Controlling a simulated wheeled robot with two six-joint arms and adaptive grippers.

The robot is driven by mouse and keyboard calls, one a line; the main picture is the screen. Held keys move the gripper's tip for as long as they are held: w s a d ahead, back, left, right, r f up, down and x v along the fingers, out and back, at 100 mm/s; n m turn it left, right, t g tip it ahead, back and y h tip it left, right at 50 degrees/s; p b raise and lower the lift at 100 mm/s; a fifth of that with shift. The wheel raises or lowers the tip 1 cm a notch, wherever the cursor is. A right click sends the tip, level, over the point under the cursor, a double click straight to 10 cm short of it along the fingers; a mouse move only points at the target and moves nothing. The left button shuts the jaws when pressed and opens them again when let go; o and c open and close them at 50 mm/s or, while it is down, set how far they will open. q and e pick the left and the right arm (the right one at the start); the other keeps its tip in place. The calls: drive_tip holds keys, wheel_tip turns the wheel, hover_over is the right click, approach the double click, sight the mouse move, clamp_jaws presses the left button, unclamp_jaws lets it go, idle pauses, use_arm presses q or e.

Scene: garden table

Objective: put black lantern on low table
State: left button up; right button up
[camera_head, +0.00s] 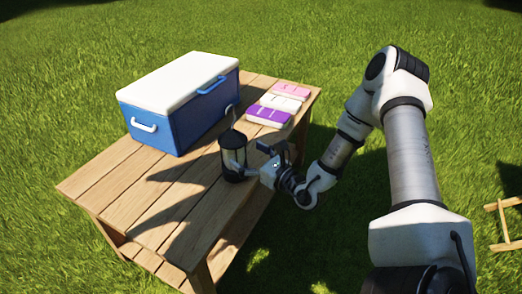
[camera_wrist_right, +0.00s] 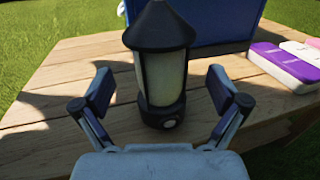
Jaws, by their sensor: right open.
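The black lantern (camera_head: 232,158) stands upright on the wooden garden table (camera_head: 125,190), in front of the blue cooler. In the right wrist view the lantern (camera_wrist_right: 160,65) shows a dark cone top, a pale glass body and a dark base with a round knob. My right gripper (camera_head: 255,155) is at the lantern's right side in the head view. In the wrist view its fingers (camera_wrist_right: 160,98) are spread wide, one on each side of the lantern, with gaps between. My left gripper is not in view. No separate low table shows for certain; part of a wooden piece (camera_head: 503,222) is at the right edge.
A blue cooler (camera_head: 190,120) with a white lid stands behind the lantern. Pink, white and purple flat boxes (camera_head: 268,116) lie at the table's back right. The table's front left part is bare. Grass (camera_head: 60,90) surrounds the table.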

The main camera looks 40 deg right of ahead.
drive_tip(key=s+d+p, duration=0.1)
drive_tip(key=s+p, duration=0.2)
drive_tip(key=s, duration=0.4)
drive_tip(key=s+a+f+n+g+y, duration=0.1)
drive_tip(key=s+a+n+g+y, duration=0.1)
drive_tip(key=a+n+g+y, duration=0.3)
drive_tip(key=s+a+f+n+y, duration=0.1)
drive_tip(key=s+a+f+y, duration=0.1)
drive_tip(key=a, duration=0.5)
drive_tip(key=s+a+f+n+g+y, duration=0.1)
drive_tip(key=s+a+f+n+g, duration=0.35)
drive_tip(key=s+g, duration=0.3)
drive_tip(key=s+a+f+n+g+y, duration=0.1)
drive_tip(key=s+a+f+n+g, duration=0.25)
drive_tip(key=s+n+g, duration=0.35)
drive_tip(key=s+d+f+n+g+h, duration=0.4)
drive_tip(key=s+d+f+n+h, duration=0.4)
drive_tip(key=s, duration=0.3)
drive_tip(key=w+a+f+n+t+h, duration=0.2)
drive_tip(key=w+f+n+t+h, duration=0.1)
drive_tip(key=w+n+t, duration=0.2)
drive_tip(key=w+n, duration=0.2)
drive_tip(key=n, duration=0.1)
drive_tip(key=shift+w+t+b, duration=0.3)
drive_tip(key=shift+w+t, duration=0.05)
drive_tip(key=shift+w, duration=0.05)
drive_tip(key=shift+n+h, duration=0.25)
drive_tip(key=shift+h, duration=0.05)
